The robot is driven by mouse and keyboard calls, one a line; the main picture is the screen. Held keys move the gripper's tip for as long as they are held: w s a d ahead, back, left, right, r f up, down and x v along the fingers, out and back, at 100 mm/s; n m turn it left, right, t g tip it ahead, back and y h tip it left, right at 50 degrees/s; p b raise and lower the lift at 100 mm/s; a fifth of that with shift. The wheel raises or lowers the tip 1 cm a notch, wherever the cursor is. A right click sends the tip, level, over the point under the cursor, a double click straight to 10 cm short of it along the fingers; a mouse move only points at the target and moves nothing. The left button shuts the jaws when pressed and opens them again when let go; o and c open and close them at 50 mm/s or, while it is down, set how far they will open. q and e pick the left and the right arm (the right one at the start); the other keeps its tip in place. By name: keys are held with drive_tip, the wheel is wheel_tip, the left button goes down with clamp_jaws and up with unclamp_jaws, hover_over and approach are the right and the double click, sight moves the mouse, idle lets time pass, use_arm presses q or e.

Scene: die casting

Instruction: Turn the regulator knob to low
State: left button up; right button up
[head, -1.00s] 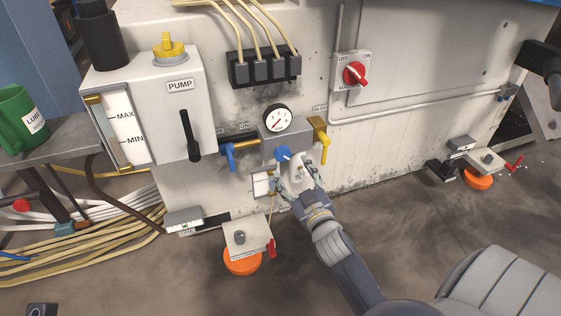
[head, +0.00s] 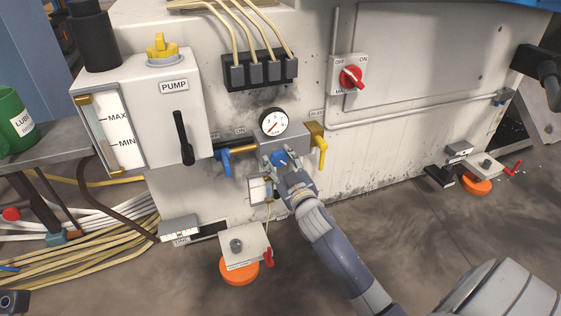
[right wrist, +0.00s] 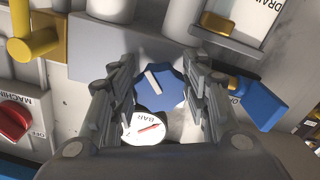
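The regulator knob (head: 279,159) is blue and sits on a grey block below the round pressure gauge (head: 273,121). In the right wrist view, the knob (right wrist: 160,88) has a white pointer mark slanting to the upper left. My right gripper (head: 283,159) is at the knob, coming from below right. In the right wrist view, its two fingers (right wrist: 160,80) stand on either side of the knob, open around it; whether they touch it is not clear. The gauge (right wrist: 145,128) shows partly below the knob there, with a red needle. My left gripper is not in view.
A blue valve handle (head: 226,162) is left of the knob and a yellow one (head: 321,152) right of it. A red rotary switch (head: 351,78) is above right. The pump box (head: 165,115) stands left. Open floor lies below right.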

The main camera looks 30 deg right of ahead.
drive_tip(key=c, duration=0.4)
drive_tip(key=shift+o, duration=0.2)
